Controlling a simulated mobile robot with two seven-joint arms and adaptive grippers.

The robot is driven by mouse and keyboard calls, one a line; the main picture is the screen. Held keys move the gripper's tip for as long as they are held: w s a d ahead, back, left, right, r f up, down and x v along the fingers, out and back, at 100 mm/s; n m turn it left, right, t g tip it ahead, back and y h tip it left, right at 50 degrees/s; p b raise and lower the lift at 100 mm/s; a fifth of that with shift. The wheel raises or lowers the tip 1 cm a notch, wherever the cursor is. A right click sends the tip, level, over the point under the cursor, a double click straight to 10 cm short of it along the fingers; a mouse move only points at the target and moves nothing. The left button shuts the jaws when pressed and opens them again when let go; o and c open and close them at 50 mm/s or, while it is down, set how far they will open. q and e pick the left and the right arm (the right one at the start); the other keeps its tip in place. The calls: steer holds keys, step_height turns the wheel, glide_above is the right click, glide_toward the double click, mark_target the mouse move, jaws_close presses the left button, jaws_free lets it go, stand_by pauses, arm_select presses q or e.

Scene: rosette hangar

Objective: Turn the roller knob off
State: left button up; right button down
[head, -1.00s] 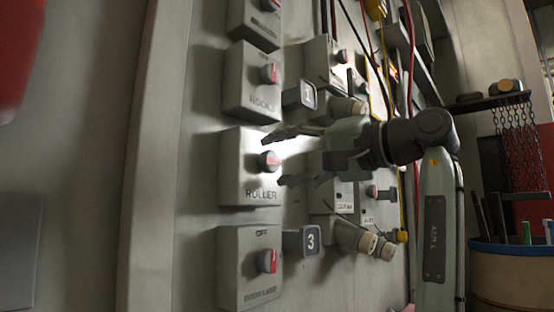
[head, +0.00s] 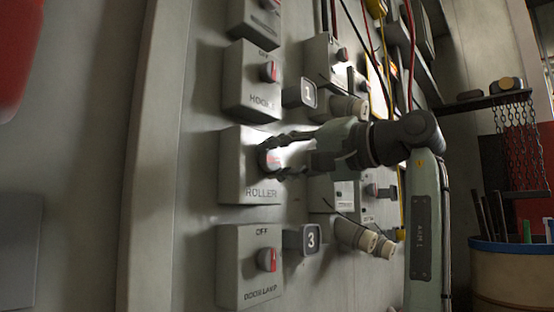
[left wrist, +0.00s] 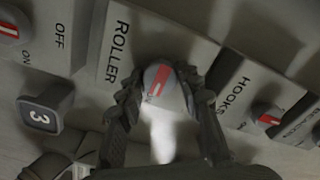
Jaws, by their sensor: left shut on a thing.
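The roller knob (head: 266,158) is a round light grey knob with a red stripe on a grey box lettered ROLLER (head: 238,180). My left gripper (head: 271,157) is shut on this knob, one finger above it and one below. In the left wrist view the knob (left wrist: 158,84) sits between the fingertips (left wrist: 164,97). Its red stripe there runs up and down, slightly tilted, while the stripes on the neighbouring knobs run more across. Any OFF or ON lettering on the roller box is not readable. My right gripper is not in view.
The hooks switch box (head: 252,85) is above and the door lamp box (head: 248,270) below. Cables (head: 408,60) hang farther right, and a bin (head: 510,270) stands at lower right.

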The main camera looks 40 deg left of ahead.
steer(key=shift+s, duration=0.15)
arm_select(q)
steer(key=shift+n, duration=0.5)
steer(key=n, duration=0.3)
steer(key=shift+n, duration=1.3)
steer(key=n, duration=0.3)
steer(key=shift+n, duration=1.2)
steer(key=n, duration=0.2)
steer(key=shift+n+b, duration=0.3)
steer(key=shift+n, duration=1.7)
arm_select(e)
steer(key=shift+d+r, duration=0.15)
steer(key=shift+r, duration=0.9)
